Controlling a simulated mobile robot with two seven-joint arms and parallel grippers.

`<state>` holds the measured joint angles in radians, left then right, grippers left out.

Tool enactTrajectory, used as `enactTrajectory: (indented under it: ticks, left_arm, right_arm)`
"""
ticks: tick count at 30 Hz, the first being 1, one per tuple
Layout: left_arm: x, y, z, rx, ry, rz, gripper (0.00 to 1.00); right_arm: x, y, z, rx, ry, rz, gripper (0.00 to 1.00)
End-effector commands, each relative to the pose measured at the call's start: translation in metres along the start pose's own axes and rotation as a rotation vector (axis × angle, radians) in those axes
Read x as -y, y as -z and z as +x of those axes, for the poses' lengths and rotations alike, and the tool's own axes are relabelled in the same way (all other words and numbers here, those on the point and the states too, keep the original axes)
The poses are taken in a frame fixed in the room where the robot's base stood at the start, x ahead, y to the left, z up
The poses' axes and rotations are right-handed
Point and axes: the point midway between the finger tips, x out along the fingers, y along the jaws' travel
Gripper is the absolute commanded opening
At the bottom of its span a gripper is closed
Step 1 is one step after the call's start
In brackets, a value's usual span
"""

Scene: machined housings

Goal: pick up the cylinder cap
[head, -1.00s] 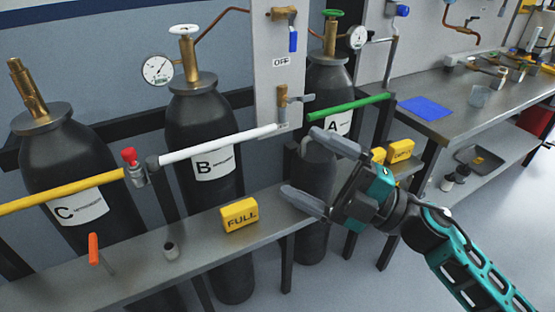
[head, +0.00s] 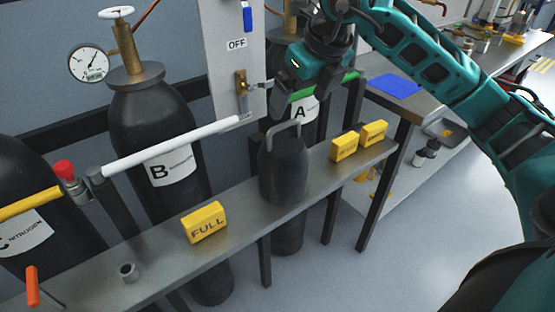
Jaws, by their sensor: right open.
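The cylinder cap (head: 284,172) is a dark grey, domed piece with a lighter bent handle on top. It stands upright on the narrow metal bench, in front of the cylinder labelled A (head: 303,113). My right gripper (head: 290,97) is above and slightly behind the cap in the picture, apart from its handle as far as I can see. It is open and holds nothing that I can see; its fingers are hard to make out. My left gripper is not in view.
A yellow FULL block (head: 205,222) is left of the cap; two yellow blocks (head: 345,147) are to its right. A small grey ring (head: 128,272) is farther left on the bench (head: 165,258). Cylinder B (head: 160,125) and a white bar (head: 170,147) stand behind.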

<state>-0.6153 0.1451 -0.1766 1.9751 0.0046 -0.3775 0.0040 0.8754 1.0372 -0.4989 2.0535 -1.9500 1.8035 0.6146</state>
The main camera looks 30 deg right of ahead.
Motion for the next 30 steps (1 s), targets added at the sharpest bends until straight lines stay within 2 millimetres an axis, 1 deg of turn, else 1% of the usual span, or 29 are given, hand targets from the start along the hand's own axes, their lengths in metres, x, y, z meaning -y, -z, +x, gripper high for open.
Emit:
enactTrajectory:
  ticks: [1, 4, 6, 11, 13, 18, 21, 24, 30]
  left_arm:
    - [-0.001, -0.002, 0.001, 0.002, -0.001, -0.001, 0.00]
    - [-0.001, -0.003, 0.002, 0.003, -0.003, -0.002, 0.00]
    - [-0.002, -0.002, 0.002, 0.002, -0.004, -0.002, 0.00]
    - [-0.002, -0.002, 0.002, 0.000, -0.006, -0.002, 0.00]
    - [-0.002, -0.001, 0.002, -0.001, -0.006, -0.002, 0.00]
    - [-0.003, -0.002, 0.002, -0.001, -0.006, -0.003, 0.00]
    - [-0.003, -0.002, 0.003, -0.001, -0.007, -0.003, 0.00]
    - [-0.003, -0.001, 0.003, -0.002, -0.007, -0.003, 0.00]
    - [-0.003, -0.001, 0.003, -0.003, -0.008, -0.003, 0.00]
  right_arm:
    - [-0.001, 0.001, 0.013, -0.005, -0.003, 0.002, 1.00]
    - [-0.001, 0.001, 0.029, -0.004, -0.005, 0.000, 1.00]
    - [-0.001, 0.000, 0.038, -0.003, -0.004, 0.000, 1.00]
    - [-0.001, 0.000, 0.048, -0.001, -0.004, -0.001, 1.00]
    - [-0.002, -0.001, 0.055, -0.002, -0.006, 0.000, 1.00]
    - [-0.003, -0.003, 0.082, -0.003, -0.007, 0.000, 1.00]
    - [-0.003, -0.002, 0.093, -0.003, -0.005, 0.000, 1.00]
    - [-0.003, -0.003, 0.098, 0.000, -0.005, -0.001, 1.00]
    - [-0.003, -0.003, 0.098, 0.000, -0.005, -0.002, 1.00]
